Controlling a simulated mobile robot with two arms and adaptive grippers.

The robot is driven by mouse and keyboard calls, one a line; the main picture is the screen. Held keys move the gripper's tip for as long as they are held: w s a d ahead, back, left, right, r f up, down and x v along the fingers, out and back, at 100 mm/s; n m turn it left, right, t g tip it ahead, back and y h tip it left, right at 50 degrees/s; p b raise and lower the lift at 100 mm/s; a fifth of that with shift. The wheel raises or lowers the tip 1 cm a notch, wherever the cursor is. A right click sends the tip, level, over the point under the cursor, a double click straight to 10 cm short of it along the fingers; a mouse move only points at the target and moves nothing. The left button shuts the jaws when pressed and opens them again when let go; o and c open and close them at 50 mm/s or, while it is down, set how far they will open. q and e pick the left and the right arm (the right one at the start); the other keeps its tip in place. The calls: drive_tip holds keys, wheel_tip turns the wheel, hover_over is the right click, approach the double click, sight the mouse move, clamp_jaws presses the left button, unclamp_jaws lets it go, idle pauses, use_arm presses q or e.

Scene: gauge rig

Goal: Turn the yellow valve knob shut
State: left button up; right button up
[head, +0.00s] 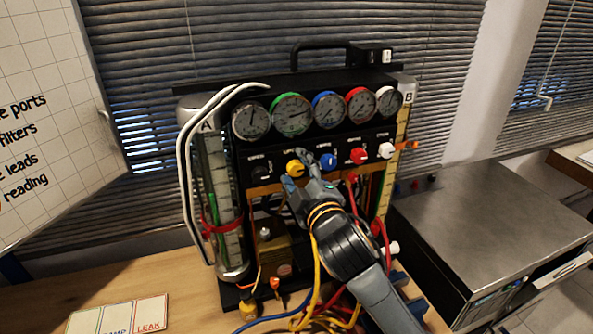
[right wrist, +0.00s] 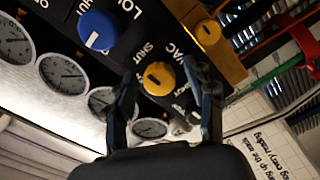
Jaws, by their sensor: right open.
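The yellow valve knob (head: 295,167) is on the black panel of the gauge rig, below the gauges, between a black knob and the blue knob. In the right wrist view the yellow knob (right wrist: 159,78) shows whole, with a short dark mark on its face and a SHUT label beside it. My right gripper (head: 299,174) is open at the knob. In the right wrist view its two fingers (right wrist: 166,84) lie on either side of the knob, with gaps showing. I cannot tell how far the fingertips are from the panel. My left gripper is not in view.
The blue knob (head: 328,161), red knob (head: 358,156) and white knob (head: 387,150) sit close by to the right. Gauges (head: 327,110) line the top. Yellow, red and blue leads (head: 316,270) hang below my right arm. A metal box (head: 485,225) stands at right.

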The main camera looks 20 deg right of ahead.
drive_tip(key=s, duration=0.7)
drive_tip(key=shift+s+d, duration=0.15)
drive_tip(key=shift+s, duration=0.1)
